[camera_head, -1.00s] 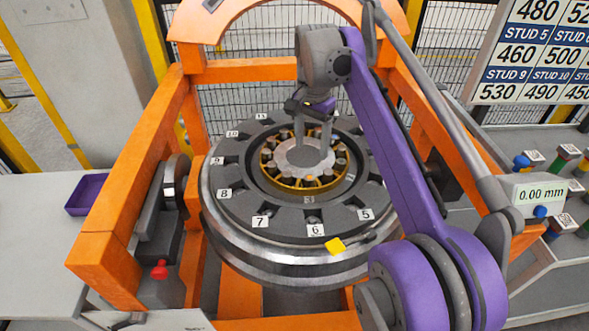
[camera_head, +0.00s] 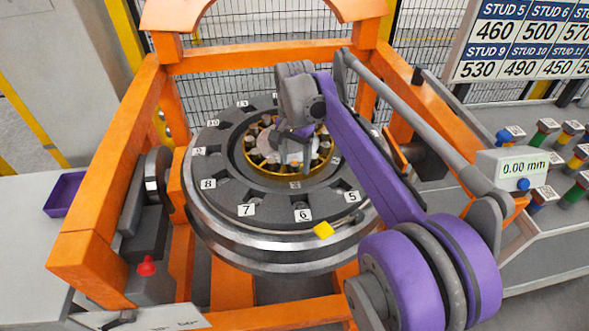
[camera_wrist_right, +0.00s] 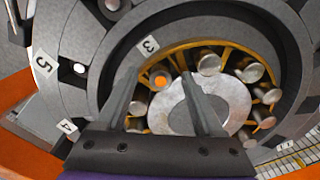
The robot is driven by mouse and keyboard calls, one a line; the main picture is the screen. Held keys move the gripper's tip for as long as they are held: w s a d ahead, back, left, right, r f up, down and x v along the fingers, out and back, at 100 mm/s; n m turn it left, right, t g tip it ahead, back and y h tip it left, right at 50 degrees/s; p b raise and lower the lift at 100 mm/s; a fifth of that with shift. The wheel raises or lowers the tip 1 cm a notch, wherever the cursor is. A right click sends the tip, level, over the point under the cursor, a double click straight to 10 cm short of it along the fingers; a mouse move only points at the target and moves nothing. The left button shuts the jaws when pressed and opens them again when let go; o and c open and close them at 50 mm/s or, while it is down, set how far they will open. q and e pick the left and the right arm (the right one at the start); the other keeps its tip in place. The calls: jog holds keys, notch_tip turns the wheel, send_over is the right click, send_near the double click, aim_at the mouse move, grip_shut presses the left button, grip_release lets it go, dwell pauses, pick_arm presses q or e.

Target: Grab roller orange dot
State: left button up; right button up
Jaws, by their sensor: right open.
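The roller with the orange dot (camera_wrist_right: 160,80) is one of several metal rollers in the yellow cage ring, and it shows in the right wrist view. My right gripper (camera_wrist_right: 159,76) is open; from this view its two fingers are on either side of that roller, with the left finger close to it. I cannot tell whether the fingertips are level with the roller. In the head view my right gripper (camera_head: 297,152) points down over the bearing's middle and covers part of it; the orange dot cannot be made out there. My left gripper is not in view.
The bearing sits inside a grey numbered ring (camera_head: 225,212) within an orange frame (camera_head: 100,190). A purple tray (camera_head: 65,194) lies at left. Coloured studs (camera_head: 546,125) and a 0.00 mm display (camera_head: 515,168) stand at right.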

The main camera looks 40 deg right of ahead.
grip_shut()
dwell(0.3)
dwell(0.3)
